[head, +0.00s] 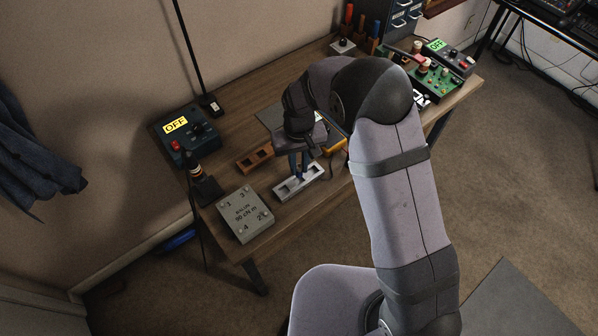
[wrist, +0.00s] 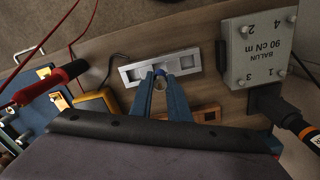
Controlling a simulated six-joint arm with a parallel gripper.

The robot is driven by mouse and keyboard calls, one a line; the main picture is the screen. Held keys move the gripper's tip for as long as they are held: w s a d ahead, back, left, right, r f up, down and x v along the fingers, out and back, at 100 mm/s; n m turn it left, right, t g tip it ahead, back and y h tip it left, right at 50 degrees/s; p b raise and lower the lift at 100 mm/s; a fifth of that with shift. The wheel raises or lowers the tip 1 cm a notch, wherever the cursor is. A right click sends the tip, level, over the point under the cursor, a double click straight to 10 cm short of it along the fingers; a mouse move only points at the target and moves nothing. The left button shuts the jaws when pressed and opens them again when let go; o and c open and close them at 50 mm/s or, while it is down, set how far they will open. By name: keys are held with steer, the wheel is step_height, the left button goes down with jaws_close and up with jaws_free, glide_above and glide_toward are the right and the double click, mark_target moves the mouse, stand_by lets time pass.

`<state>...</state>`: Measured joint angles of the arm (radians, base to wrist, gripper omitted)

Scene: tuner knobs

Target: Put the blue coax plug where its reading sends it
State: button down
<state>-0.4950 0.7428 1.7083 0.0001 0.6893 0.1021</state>
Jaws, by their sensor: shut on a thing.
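My gripper (head: 298,172) points down at a pale grey slotted tray (head: 300,184) on the bench. In the wrist view, its blue fingers (wrist: 160,78) are shut on a small blue piece, which looks like the blue coax plug (wrist: 160,71). Only a little of the plug shows; the fingers hide the rest. The plug is over or in the tray (wrist: 186,64); I cannot tell whether it touches. A blue box (head: 186,135) at the left has a yellow display reading OFF. A second box with a green display (head: 436,45), also reading OFF, stands at the far right.
A grey box (head: 245,214), marked BALUN 90 cN m with numbered corners, sits at the bench's front left. A brown slotted block (head: 255,158) lies behind the tray. A black-handled tool (head: 204,184) stands at the left. A green circuit board (head: 432,78) is at the right.

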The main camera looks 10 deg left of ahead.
mark_target(299, 165)
step_height(299, 165, up, 6)
steer(key=shift+b, duration=0.75)
steer(key=w+a+n+b, duration=0.3)
steer(key=w+a, duration=0.5)
steer(key=w, duration=0.3)
steer(key=shift+w+a+n+b, duration=0.3)
steer(key=shift+a+n+b, duration=0.1)
steer(key=shift+n, duration=0.3)
steer(key=shift+r, duration=0.1)
steer(key=shift+f+p, duration=0.9)
steer(key=shift+f, duration=4.1)
steer(key=shift+f, duration=0.1)
